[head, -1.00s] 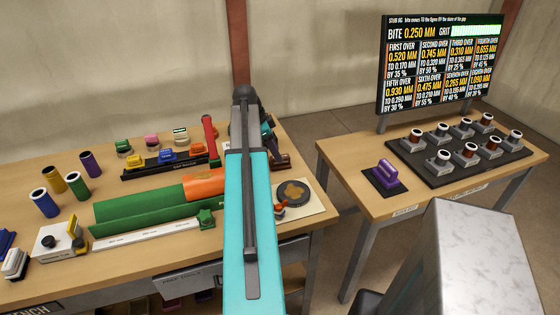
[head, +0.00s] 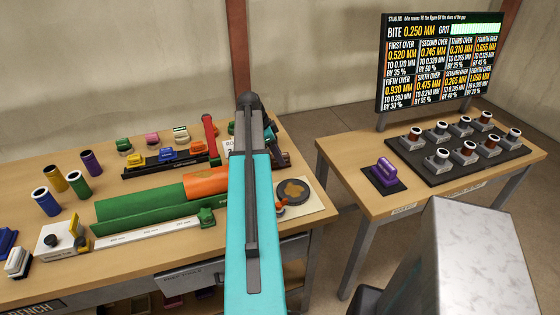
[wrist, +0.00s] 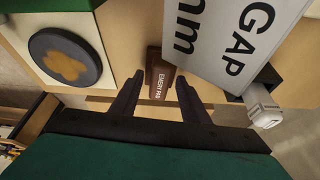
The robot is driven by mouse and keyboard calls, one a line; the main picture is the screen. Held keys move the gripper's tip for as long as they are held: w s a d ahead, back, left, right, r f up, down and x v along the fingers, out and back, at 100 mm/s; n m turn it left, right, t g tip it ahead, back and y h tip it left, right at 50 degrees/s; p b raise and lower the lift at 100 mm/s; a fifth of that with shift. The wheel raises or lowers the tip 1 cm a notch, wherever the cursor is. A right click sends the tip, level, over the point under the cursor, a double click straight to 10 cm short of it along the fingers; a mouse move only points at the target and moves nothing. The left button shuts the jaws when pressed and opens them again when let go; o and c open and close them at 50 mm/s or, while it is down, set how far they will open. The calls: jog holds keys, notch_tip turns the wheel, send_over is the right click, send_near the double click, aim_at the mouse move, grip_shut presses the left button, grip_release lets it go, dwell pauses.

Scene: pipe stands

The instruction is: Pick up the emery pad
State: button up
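In the wrist view, a small brown block (wrist: 158,72) with white lettering that reads as "EMERY" and a partly cut-off word lies on the wooden surface. I take it to be the emery pad. My gripper (wrist: 158,95) is open, with its two dark fingers apart on either side of the block's near end in the picture. Nothing is held between them. I cannot tell the height of the fingers above the block. In the head view my arm covers the middle of the bench, and I cannot make out the pad or the fingertips there.
A dark round disc with an ochre patch (wrist: 65,57) lies left of the fingers, also in the head view (head: 293,191). A white "GAP mm" sign (wrist: 225,40) is close on the right. A green trough (head: 150,207) crosses the bench. A purple block (head: 385,171) stands on the right table.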

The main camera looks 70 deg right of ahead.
grip_shut()
jog(key=shift+r, duration=0.1)
notch_tip(320, 180, up, 10)
jog(key=b, duration=0.2)
jog(key=shift+b, duration=0.35)
dwell(0.3)
dwell(0.4)
jog(key=shift+c, duration=2.4)
grip_release()
jog(key=c, duration=0.3)
jog(key=shift+c, duration=0.2)
